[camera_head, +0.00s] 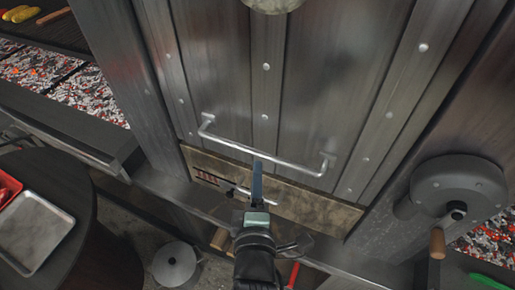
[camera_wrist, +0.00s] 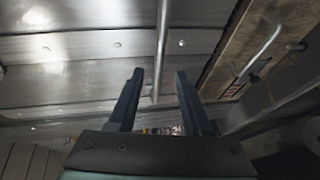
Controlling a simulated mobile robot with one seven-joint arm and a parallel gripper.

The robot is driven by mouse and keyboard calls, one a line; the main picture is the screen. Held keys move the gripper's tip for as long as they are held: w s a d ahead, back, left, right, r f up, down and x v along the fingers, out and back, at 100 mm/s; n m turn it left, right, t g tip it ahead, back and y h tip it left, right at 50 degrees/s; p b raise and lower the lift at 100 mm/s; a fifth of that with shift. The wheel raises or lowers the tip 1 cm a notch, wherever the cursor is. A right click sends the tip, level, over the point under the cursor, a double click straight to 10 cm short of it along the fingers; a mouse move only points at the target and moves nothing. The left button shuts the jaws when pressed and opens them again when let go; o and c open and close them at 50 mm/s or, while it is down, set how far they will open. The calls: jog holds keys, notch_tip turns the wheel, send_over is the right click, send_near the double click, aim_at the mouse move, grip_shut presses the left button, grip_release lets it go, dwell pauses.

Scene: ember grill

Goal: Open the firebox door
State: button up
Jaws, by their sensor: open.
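A large riveted grey metal door panel (camera_head: 220,70) fills the middle of the head view. A long, shiny bar handle (camera_head: 225,142) runs across its lower part. I cannot tell from its looks whether this panel is the firebox door. My gripper (camera_head: 257,165) points up at the middle of the bar. In the wrist view my gripper (camera_wrist: 160,75) is open, and the handle (camera_wrist: 162,50) shows lengthwise in the gap between the two fingers. I see no contact. How far the bar is from the fingertips is unclear.
Below the handle is a worn tan plate (camera_head: 310,208) with slots and a small rod handle. A crank wheel (camera_head: 458,186) with a wooden grip stands at right. Glowing coals (camera_head: 95,93) lie at left, above a dark round table (camera_head: 75,185) with a metal tray (camera_head: 35,225).

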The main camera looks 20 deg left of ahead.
aim_at(257, 151)
jog(key=p+x, duration=0.2)
jog(key=x, duration=0.6)
jog(key=shift+w+a, duration=0.1)
jog(key=shift+w, duration=0.2)
grip_shut()
jog(key=shift+f, duration=0.1)
dwell(1.0)
